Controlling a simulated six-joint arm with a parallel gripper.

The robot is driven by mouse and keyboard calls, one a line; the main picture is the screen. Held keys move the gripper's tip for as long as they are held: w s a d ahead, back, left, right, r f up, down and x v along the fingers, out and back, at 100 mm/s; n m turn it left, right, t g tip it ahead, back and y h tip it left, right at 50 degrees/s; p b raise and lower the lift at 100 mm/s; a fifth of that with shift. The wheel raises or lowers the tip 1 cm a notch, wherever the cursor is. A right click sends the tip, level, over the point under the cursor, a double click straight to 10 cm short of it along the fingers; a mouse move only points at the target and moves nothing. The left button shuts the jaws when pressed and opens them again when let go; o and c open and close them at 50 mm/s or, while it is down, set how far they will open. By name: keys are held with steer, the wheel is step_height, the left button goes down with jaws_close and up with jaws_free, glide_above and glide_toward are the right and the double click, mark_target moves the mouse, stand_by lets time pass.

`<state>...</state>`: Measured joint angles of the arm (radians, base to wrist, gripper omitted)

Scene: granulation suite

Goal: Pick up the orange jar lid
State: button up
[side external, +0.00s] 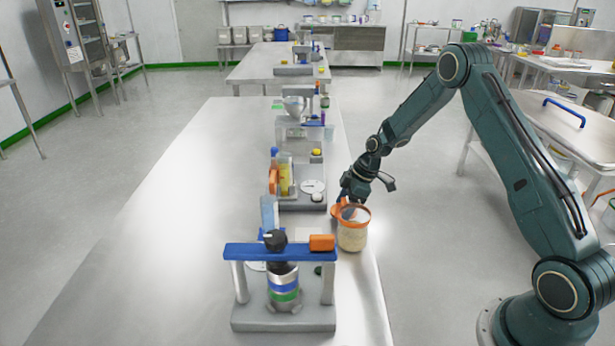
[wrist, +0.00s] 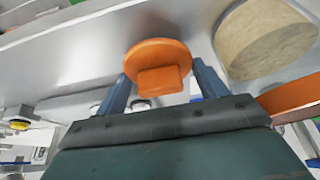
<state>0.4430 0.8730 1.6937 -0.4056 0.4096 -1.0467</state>
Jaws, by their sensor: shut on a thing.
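The orange jar lid (wrist: 157,56) is a round disc with a block-shaped grip. In the wrist view it sits between the two blue fingers of my gripper (wrist: 163,86), which is shut on it. In the side view my gripper (side external: 352,192) is low over the right edge of the bench, right above the lid (side external: 339,207). A clear jar (side external: 352,238) with pale contents and an orange rim stands upright just below and to the right. The fingertips partly hide behind the wrist and lid, and I cannot tell whether the lid touches the jar.
The steel bench (side external: 160,220) has wide free room on its left. A blue-topped stand (side external: 280,252) holding a dark-capped bottle (side external: 283,285) is at the front. A grey station (side external: 302,200) with a yellow container is behind. An orange strip (wrist: 292,99) shows at the wrist view's right.

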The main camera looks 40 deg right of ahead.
mark_target(344, 202)
step_height(344, 202, up, 19)
stand_by(0.5)
steer(key=shift+a, duration=0.1)
stand_by(0.5)
steer(key=s+a+f, duration=0.4)
steer(key=s+a, duration=0.2)
steer(key=s, duration=0.2)
steer(key=shift+a, duration=0.15)
steer(key=shift+s+f, duration=0.1)
steer(key=shift+f, duration=2.2)
steer(key=shift+f, duration=0.85)
stand_by(0.3)
